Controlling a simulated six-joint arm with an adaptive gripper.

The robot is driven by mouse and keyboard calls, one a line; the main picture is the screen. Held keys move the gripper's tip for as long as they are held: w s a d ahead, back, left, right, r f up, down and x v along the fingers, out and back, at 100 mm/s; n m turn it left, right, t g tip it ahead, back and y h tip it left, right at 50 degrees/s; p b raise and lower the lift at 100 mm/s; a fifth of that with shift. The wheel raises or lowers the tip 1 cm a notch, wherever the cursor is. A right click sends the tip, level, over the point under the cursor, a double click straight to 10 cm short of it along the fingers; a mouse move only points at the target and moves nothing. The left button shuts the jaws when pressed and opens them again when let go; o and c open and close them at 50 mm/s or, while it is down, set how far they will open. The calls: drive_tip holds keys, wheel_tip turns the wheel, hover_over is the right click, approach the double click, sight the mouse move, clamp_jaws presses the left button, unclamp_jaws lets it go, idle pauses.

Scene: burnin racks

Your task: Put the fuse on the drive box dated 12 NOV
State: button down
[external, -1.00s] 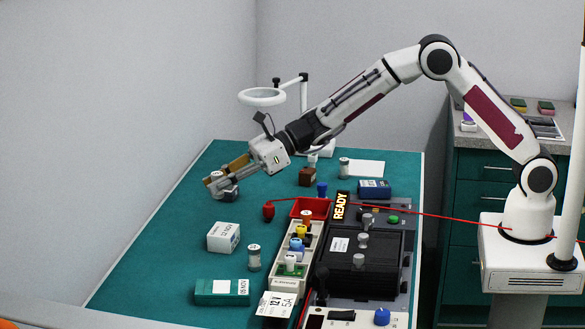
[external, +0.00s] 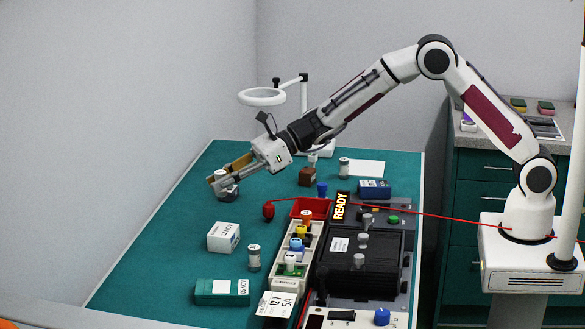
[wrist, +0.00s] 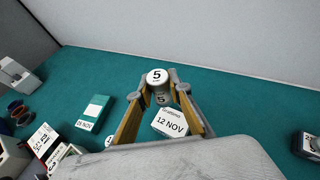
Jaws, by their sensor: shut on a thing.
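My gripper (external: 222,184) is shut on a white fuse (wrist: 158,78) marked 5, held between its two fingers in the wrist view. The white box dated 12 NOV (wrist: 171,122) lies on the green mat, just below the fuse in the wrist view. In the external view this white box (external: 223,237) is in front of and below my gripper, apart from it. The fuse is partly hidden by the fingers in the external view. A green box with a NOV date (external: 215,291) lies nearer the camera; it also shows in the wrist view (wrist: 94,112).
Another white fuse (external: 254,257) stands between the two boxes. A rack (external: 311,243) with coloured parts, a red tray (external: 310,206) and a black unit (external: 362,262) line the right side. A blue box (external: 374,188) sits behind them. The mat left of the white box is clear.

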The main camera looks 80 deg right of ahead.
drive_tip(key=shift+f, duration=2.55)
drive_tip(key=shift+f, duration=0.1)
drive_tip(key=shift+f, duration=1.75)
drive_tip(key=shift+f, duration=0.1)
drive_tip(key=c, duration=1.9)
unclamp_jaws()
drive_tip(key=shift+s+d+r, duration=0.3)
drive_tip(key=shift+s+r, duration=0.05)
drive_tip(key=shift+s, duration=0.1)
drive_tip(key=shift+v, duration=5.45)
